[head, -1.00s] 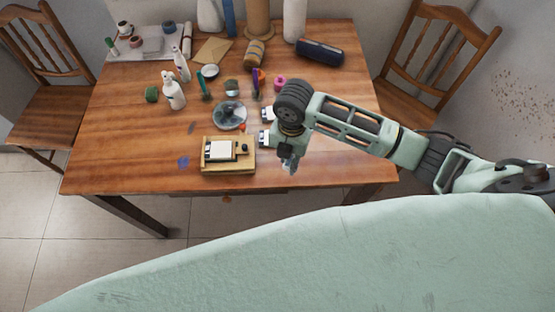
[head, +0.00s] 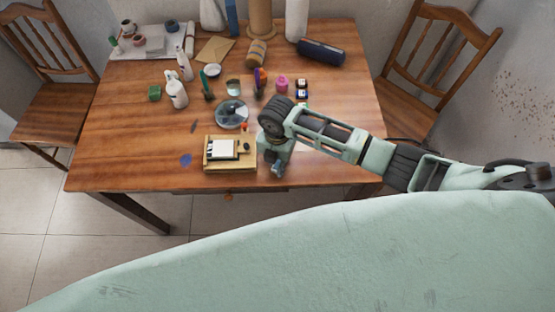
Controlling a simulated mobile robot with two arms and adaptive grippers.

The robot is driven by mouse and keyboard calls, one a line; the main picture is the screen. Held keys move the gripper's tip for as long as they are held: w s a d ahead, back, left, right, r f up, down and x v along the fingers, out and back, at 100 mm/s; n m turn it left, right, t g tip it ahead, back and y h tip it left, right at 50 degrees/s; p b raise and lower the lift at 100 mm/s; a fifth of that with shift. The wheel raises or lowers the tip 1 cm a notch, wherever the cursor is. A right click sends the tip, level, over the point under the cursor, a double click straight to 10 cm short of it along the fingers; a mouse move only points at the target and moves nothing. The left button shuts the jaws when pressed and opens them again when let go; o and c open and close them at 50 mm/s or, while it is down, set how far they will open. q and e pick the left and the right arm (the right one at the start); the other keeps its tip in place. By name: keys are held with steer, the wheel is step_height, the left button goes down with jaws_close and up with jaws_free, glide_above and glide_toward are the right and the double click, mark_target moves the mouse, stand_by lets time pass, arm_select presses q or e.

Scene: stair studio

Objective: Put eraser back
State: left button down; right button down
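I cannot pick out the eraser with certainty. A light wooden tray (head: 230,167) lies near the table's front edge, with a white block (head: 222,149) and a small dark item (head: 244,147) in it. A small flat blue patch (head: 186,159) shows on the table left of the tray. My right gripper (head: 268,145) is at the tray's right side, under my wrist. Its fingers are mostly hidden, so I cannot see whether they are apart or hold anything. My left gripper is not in view.
The wooden table (head: 120,160) has free room at its front left and right. A round clear dish (head: 231,113) sits behind the tray. White bottles (head: 176,92), a pink pot (head: 282,85), small ink bottles (head: 301,84) and a dark blue case (head: 321,52) stand farther back.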

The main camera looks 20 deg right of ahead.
mark_target(277, 163)
steer(key=c, duration=1.6)
jaws_free()
steer(key=shift+f, duration=0.1)
step_height(277, 163, up, 12)
steer(key=shift+r+b, duration=0.15)
steer(key=shift+b, duration=0.3)
